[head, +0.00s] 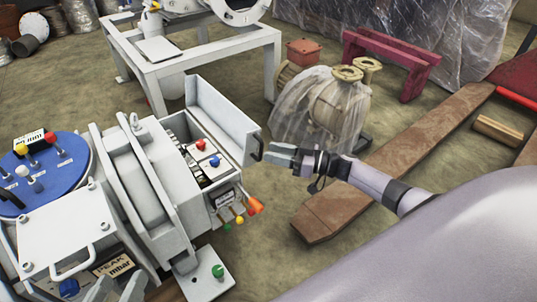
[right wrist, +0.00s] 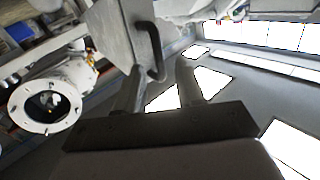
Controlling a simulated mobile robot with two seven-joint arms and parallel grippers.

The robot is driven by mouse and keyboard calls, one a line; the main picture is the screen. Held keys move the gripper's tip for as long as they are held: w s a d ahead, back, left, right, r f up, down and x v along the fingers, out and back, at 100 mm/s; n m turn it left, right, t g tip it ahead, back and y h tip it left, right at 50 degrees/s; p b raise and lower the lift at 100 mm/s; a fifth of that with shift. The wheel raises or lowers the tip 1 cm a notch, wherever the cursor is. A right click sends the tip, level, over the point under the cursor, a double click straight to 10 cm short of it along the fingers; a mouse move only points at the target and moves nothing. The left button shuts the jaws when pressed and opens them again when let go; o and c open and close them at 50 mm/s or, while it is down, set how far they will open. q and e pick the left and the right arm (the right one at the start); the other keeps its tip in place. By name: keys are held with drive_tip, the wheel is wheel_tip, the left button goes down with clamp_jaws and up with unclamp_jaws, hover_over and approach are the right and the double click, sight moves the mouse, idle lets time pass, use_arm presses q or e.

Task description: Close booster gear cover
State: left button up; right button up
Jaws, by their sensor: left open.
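The booster gear cover (head: 222,118) is a grey metal lid. It stands open and raised at the right side of the grey machine (head: 140,175), above a compartment with red and blue knobs (head: 208,152). Its dark handle (head: 258,149) is on the right end; it also shows in the right wrist view (right wrist: 158,55). My right gripper (head: 271,154) is beside the handle. In the right wrist view its fingers (right wrist: 160,72) are apart, with the handle near the gap between their tips; contact cannot be told. My left gripper (head: 119,284) is open at the bottom edge, low in front of the machine.
A blue round panel (head: 50,170) with knobs is at the left. Orange, yellow and green valve knobs (head: 254,207) stick out below the compartment. A white frame table (head: 195,55) stands behind. A plastic-wrapped pump (head: 325,110) and wooden planks (head: 390,165) lie to the right.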

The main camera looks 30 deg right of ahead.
drive_tip(key=shift+x, duration=1.05)
clamp_jaws()
